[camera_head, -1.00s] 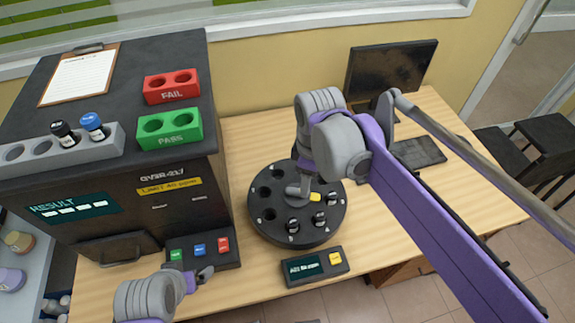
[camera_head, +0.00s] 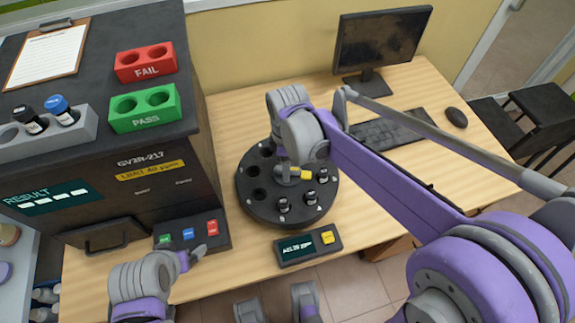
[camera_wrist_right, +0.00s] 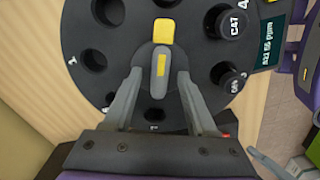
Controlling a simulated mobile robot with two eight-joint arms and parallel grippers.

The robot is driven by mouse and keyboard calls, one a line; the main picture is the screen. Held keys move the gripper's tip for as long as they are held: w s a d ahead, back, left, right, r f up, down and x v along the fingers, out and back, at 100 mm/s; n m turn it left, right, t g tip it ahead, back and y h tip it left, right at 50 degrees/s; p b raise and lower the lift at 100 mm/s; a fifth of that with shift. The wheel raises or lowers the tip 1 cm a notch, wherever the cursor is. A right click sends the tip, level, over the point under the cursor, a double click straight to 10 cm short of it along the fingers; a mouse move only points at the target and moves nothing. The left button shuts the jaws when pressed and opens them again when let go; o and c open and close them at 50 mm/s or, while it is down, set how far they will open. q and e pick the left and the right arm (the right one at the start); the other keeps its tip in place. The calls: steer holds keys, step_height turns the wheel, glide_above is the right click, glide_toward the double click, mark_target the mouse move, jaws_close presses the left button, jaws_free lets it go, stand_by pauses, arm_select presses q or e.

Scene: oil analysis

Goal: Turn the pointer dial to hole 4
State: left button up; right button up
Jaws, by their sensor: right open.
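The black round dial plate (camera_head: 262,210) with several holes stands on the table in the head view. Its grey pointer (camera_head: 287,175) has a yellow tip (camera_head: 306,174) that points right there. Several dark-capped vials (camera_head: 311,197) sit in the plate's right and front holes. In the right wrist view the pointer (camera_wrist_right: 159,84) points up the picture; I cannot tell which hole it marks. My right gripper (camera_wrist_right: 160,95) is open, with one finger on each side of the pointer's hub, and no clear grip shows. My left gripper (camera_head: 192,256) hangs near the button panel, its jaw state unclear.
A small display box (camera_head: 307,245) with a yellow button stands in front of the plate. The analyser (camera_head: 150,165) with its button panel (camera_head: 195,232) is at the left. The keyboard (camera_head: 390,127) and monitor (camera_head: 381,42) are behind my right arm.

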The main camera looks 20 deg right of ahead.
steer(key=shift+f, duration=0.3)
jaws_close()
steer(key=shift+m, duration=0.3)
steer(key=m, duration=0.3)
steer(key=shift+r+m, duration=0.1)
steer(key=shift+m, duration=0.2)
steer(key=shift+m+p, duration=0.35)
steer(key=shift+m, duration=1.85)
